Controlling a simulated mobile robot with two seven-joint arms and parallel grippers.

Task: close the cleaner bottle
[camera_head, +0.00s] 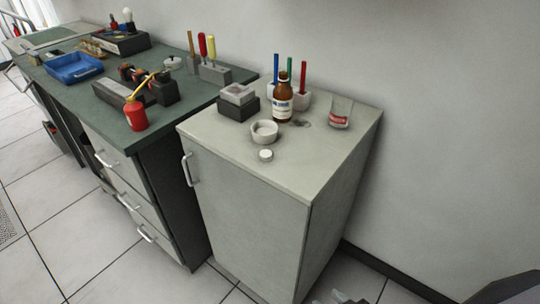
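The cleaner bottle (283,103) is brown with a pale label and stands upright on top of the pale grey cabinet (215,126). Its neck looks brown and bare at the top. A small white round cap (266,155) lies on the cabinet top near the front edge, apart from the bottle. Grey parts at the bottom edge look like the tip of my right gripper (338,297), low and far from the bottle and cap; its fingers are too cut off to read. My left gripper is not in view.
A white mortar-like bowl (264,132) stands between cap and bottle. A stacked grey block (238,101), a holder with coloured sticks (303,95) and a glass beaker (340,112) are nearby. The front right of the cabinet top is clear. A cluttered green bench (112,118) adjoins left.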

